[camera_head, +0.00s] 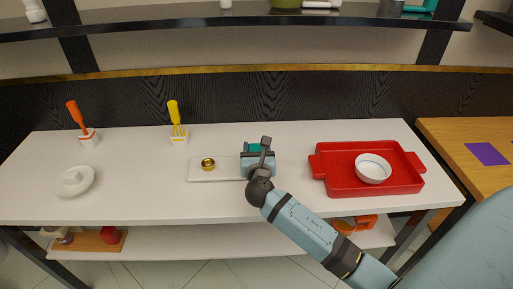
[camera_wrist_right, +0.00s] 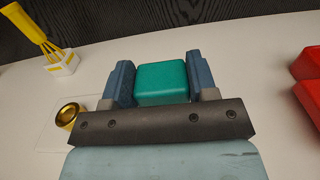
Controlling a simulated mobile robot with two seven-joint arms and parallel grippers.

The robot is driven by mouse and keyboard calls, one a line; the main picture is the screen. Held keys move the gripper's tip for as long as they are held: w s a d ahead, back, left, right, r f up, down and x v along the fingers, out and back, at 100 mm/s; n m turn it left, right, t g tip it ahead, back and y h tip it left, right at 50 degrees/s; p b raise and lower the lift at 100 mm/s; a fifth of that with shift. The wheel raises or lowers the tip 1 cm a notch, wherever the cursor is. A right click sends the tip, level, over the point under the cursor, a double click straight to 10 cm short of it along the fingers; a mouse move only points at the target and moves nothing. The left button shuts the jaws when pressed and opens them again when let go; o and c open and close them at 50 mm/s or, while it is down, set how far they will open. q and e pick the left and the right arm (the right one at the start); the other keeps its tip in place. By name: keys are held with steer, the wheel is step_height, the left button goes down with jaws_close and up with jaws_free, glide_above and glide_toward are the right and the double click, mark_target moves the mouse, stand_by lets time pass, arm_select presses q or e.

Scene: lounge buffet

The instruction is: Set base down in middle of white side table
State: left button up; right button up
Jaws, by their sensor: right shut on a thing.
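A teal block (camera_wrist_right: 162,83), likely the base, sits between the two blue fingers of my right gripper (camera_wrist_right: 161,84) in the right wrist view. The gripper is shut on it. In the head view only a bit of the teal block (camera_head: 254,147) shows past my right gripper (camera_head: 257,157), over the middle of the white side table (camera_head: 130,201). I cannot tell whether the block touches the surface under it. My left gripper is not in view.
A thin white board (camera_head: 205,177) with a gold ring (camera_head: 208,164) lies beside the gripper. A red tray (camera_head: 326,180) with a white bowl (camera_head: 373,169) is to the right. A yellow whisk (camera_head: 176,120), orange utensil (camera_head: 76,116) and white plate (camera_head: 86,187) stand left.

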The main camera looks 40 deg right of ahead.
steer(key=shift+f, duration=0.5)
steer(key=o, duration=1.1)
steer(key=shift+o, duration=0.2)
steer(key=shift+s+a, duration=0.4)
steer(key=shift+s, duration=0.15)
steer(key=shift+p+v, duration=0.4)
steer(key=shift+v, duration=2)
steer(key=shift+w, duration=0.1)
